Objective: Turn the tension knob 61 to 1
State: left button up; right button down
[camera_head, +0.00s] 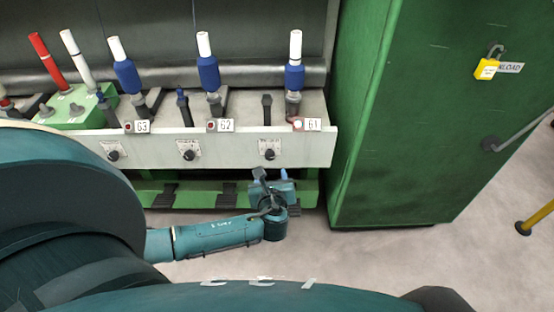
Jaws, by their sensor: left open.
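The tension knob 61 (269,155) is a small dark knob on a pale plate. It sits on the light grey front panel below the label 61 (313,124). The marks on its dial are too small to read. My left gripper (270,180) is just below this knob, in front of the lower edge of the panel. It is open and appears apart from the knob. My right gripper is not in view.
Similar knobs sit below the labels 62 (188,155) and 63 (113,155). Blue bobbins (208,75) stand on the machine above the panel. A tall green cabinet (400,120) with a yellow padlock (486,69) stands close on the right. Grey floor (370,265) is clear in front.

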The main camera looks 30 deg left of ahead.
aim_at(270, 157)
pick_arm(q)
jog(key=b+x, duration=0.3)
jog(key=x, duration=0.8)
jog(key=shift+f, duration=0.1)
jog(key=shift+w+a+f+b, duration=0.15)
jog(key=shift+w+a+b, duration=0.2)
jog(key=shift+w, duration=0.15)
jog(key=c, duration=1)
